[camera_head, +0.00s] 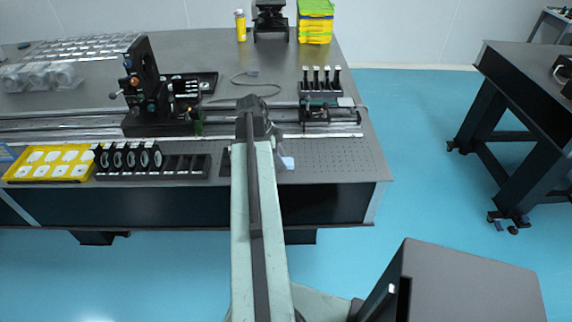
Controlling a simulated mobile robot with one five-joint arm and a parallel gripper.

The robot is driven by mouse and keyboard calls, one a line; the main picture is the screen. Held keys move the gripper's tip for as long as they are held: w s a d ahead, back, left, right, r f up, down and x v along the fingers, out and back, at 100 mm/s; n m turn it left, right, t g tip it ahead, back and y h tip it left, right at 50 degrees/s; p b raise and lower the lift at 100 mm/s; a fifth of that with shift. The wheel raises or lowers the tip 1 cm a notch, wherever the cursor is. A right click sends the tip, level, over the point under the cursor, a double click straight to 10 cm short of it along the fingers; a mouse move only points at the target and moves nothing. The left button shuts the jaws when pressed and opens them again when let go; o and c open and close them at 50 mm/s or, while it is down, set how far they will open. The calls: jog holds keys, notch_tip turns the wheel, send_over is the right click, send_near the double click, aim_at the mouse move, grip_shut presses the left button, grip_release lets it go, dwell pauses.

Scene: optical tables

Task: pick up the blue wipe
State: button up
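A small pale blue piece (287,162), which looks like the blue wipe, shows on the front part of the optical table (335,160), just right of my arm. Part of it may be hidden behind the arm. My arm reaches forward from the bottom of the picture over the table's front edge. My gripper (277,144) is mostly hidden behind the arm's end, close to the wipe in the picture. I cannot tell whether its fingers are open or touch the wipe.
Left of my arm stand a row of black optic holders (128,158) and a yellow tray (47,164). A rail with a black optical mount (150,95) runs behind. Several posts (321,80) stand at the back right. The table's front right corner is bare.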

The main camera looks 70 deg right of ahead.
jog(key=shift+r, duration=0.1)
notch_tip(320, 180, up, 10)
jog(key=p, duration=1)
jog(key=o, duration=0.8)
jog(key=shift+c, duration=0.2)
jog(key=c, duration=0.7)
